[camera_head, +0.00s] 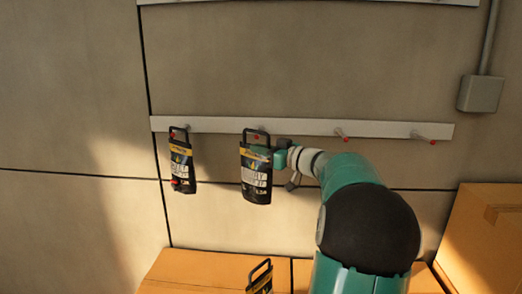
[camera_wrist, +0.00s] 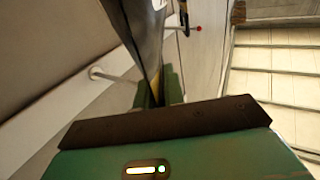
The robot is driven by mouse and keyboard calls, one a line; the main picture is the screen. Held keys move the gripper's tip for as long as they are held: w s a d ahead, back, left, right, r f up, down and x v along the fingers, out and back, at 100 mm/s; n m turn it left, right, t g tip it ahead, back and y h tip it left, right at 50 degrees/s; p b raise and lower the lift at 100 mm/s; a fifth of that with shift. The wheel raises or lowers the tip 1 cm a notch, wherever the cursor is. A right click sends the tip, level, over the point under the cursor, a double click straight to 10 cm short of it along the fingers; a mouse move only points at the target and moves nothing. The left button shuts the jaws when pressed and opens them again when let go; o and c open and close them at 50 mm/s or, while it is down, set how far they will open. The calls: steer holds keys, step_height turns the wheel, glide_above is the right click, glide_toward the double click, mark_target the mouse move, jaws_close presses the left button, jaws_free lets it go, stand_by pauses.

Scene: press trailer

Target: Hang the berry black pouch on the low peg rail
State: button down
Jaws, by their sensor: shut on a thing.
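A black pouch with a yellow band and a loop handle (camera_head: 256,180) is upright at the low peg rail (camera_head: 300,126), in front of its second peg from the left. That peg's red tip shows inside the loop; whether the loop bears on the peg I cannot tell. My gripper (camera_head: 278,156) is shut on this pouch's right edge. In the wrist view the pouch (camera_wrist: 142,30) is a dark sheet seen edge-on, hiding the end of a peg (camera_wrist: 115,76). The print is too small to read, so I cannot confirm "berry".
A similar black pouch (camera_head: 182,170) hangs on the leftmost peg. Another (camera_head: 260,277) is at the cardboard boxes (camera_head: 205,268) below. The two right pegs (camera_head: 341,133) (camera_head: 425,138) are bare. A higher rail (camera_head: 300,1) and a grey wall box (camera_head: 481,94) show above.

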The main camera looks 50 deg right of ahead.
steer(key=shift+w+d+r, duration=0.1)
steer(key=shift+d+r, duration=0.05)
steer(key=shift+w+d, duration=0.85)
steer(key=shift+d, duration=0.2)
steer(key=shift+w+d, duration=0.8)
steer(key=shift+d, duration=0.2)
steer(key=shift+w+d+f, duration=0.25)
steer(key=shift+d+f, duration=0.15)
steer(key=shift+f, duration=0.35)
stand_by(0.7)
steer(key=c, duration=1.5)
jaws_free()
steer(key=shift+o, duration=0.5)
steer(key=shift+f, duration=0.25)
steer(key=s+d, duration=0.2)
steer(key=s, duration=1.1)
steer(key=shift+s, duration=0.35)
steer(key=shift+d, duration=0.1)
